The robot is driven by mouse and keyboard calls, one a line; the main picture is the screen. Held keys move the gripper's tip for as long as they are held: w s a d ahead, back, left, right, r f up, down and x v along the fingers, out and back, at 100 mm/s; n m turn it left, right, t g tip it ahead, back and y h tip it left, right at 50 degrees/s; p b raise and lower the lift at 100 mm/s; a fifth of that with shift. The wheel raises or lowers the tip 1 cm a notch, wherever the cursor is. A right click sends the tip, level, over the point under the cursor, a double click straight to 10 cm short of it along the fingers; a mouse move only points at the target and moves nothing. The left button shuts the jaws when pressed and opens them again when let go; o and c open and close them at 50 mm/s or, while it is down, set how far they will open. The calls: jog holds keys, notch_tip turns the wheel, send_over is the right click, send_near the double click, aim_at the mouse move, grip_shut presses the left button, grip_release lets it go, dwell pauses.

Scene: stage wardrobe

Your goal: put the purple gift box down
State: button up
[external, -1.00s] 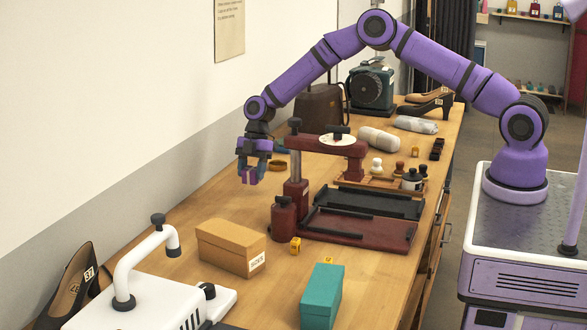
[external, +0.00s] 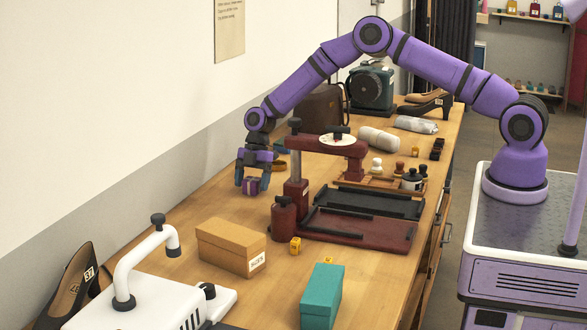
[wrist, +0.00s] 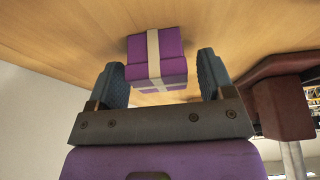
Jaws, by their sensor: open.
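The purple gift box (external: 251,186) with a pale ribbon sits on the wooden table, left of the dark red press. In the wrist view the gift box (wrist: 156,60) is between my fingers, with a gap on each side. My gripper (external: 252,184) is low over the table around the box. In the wrist view my gripper (wrist: 163,80) is open, its two blue-grey pads apart from the box. The underside of the box is hidden.
The dark red press (external: 297,200) stands close on the right of my gripper. A tan cardboard box (external: 230,248), a teal box (external: 320,295) and a white machine (external: 140,300) are nearer the camera. The table left of the gift box is clear.

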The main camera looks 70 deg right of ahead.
jog(key=v, duration=1.2)
jog(key=shift+r, duration=0.25)
jog(key=s+r+m+t+h, duration=0.15)
jog(key=s+r+m, duration=0.25)
jog(key=s+r, duration=0.85)
jog(key=s+r+m+t+h, duration=0.15)
jog(key=s+r+m, duration=0.25)
jog(key=s+r, duration=0.9)
jog(key=s+r+m, duration=0.1)
jog(key=s+m, duration=0.2)
jog(key=s, duration=0.6)
jog(key=s+d+r+m+t+h, duration=0.1)
jog(key=s+r+m, duration=0.1)
jog(key=s, duration=0.8)
jog(key=s+d+r+m+t, duration=0.1)
jog(key=s+m, duration=0.4)
jog(key=s, duration=0.5)
jog(key=shift+s+d+r, duration=0.2)
jog(key=shift+s+r, duration=0.05)
jog(key=shift+r, duration=0.2)
